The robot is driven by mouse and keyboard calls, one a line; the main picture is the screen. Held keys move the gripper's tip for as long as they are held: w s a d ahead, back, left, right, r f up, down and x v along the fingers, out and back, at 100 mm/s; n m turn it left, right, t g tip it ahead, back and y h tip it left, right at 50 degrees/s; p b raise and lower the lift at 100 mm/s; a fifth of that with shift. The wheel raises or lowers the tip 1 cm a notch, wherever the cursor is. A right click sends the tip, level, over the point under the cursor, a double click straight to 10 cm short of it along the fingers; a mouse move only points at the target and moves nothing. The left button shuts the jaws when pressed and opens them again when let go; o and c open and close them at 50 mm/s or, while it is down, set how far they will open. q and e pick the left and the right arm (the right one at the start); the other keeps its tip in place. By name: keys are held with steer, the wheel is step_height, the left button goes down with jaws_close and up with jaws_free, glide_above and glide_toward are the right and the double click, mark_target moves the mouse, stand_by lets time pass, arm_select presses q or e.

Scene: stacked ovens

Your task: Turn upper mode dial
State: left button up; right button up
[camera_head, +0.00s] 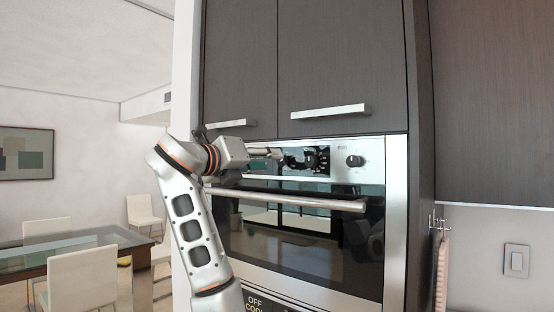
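The upper oven's steel control panel (374,152) runs below the cabinets. A round black dial (355,161) shows clearly at its right end. A dark display with a round face (312,160) sits near the middle of the panel. My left gripper (276,153) is in front of the panel's left part, its fingers pointing right, close to the dark display. I cannot tell whether it touches anything or whether its fingers are open. The left end of the panel is hidden behind my gripper and wrist, and any dial there is hidden too. My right gripper is not in view.
A long oven door handle (300,202) sticks out just below the panel. Cabinet handles (325,112) stick out above it. Part of a dark panel with "OFF" lettering (255,301) shows at the bottom. A hook with a towel (441,265) hangs at right.

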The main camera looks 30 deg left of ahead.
mark_target(282, 161)
arm_select(q)
steer(key=w+p, duration=0.1)
steer(key=w, duration=0.2)
steer(key=shift+w+d, duration=0.15)
steer(key=shift+w, duration=0.6)
jaws_close()
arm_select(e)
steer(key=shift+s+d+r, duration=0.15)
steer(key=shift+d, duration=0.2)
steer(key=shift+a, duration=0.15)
